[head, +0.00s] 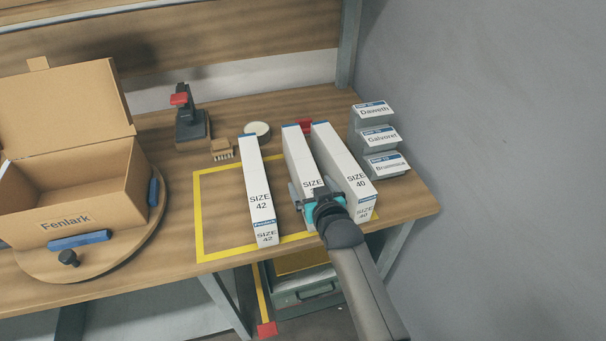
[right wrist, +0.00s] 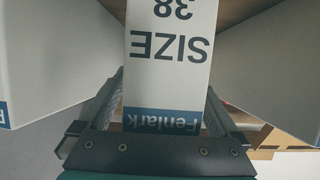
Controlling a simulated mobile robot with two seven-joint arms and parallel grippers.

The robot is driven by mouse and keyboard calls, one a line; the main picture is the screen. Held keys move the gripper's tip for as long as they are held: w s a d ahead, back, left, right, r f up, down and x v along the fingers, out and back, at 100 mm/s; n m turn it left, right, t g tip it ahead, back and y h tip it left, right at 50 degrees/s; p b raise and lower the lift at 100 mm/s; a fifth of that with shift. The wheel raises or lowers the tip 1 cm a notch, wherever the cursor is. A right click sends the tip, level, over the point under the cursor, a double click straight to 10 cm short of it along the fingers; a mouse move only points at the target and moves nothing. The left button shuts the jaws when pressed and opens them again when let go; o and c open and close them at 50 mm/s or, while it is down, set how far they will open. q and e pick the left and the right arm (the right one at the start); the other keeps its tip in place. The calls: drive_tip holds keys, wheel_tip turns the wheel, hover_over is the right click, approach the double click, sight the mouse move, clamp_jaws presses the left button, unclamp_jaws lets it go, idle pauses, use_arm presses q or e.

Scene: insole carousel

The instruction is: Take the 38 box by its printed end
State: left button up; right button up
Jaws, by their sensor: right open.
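The 38 box (head: 298,152) is a long white box with a blue edge, lying between the 42 box (head: 256,185) and the 40 box (head: 340,160). My right gripper (head: 311,195) is at its near, printed end and hides that end and part of its number. In the right wrist view the 38 box (right wrist: 170,60) shows "SIZE 38" upside down and a blue Fenlark band. The open fingers stand on either side of it; I cannot tell whether they touch it. My left gripper is not in view.
The 40 box is close on the right; a wider gap separates the 42 box. Yellow tape (head: 198,215) outlines the area. An open Fenlark carton (head: 110,205) stands on a round turntable (head: 105,283) at left. Stepped labelled holders (head: 375,120) stand at the back right.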

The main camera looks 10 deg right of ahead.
drive_tip(key=c, duration=1.5)
drive_tip(key=shift+w, duration=0.1)
clamp_jaws()
drive_tip(key=shift+r, duration=0.15)
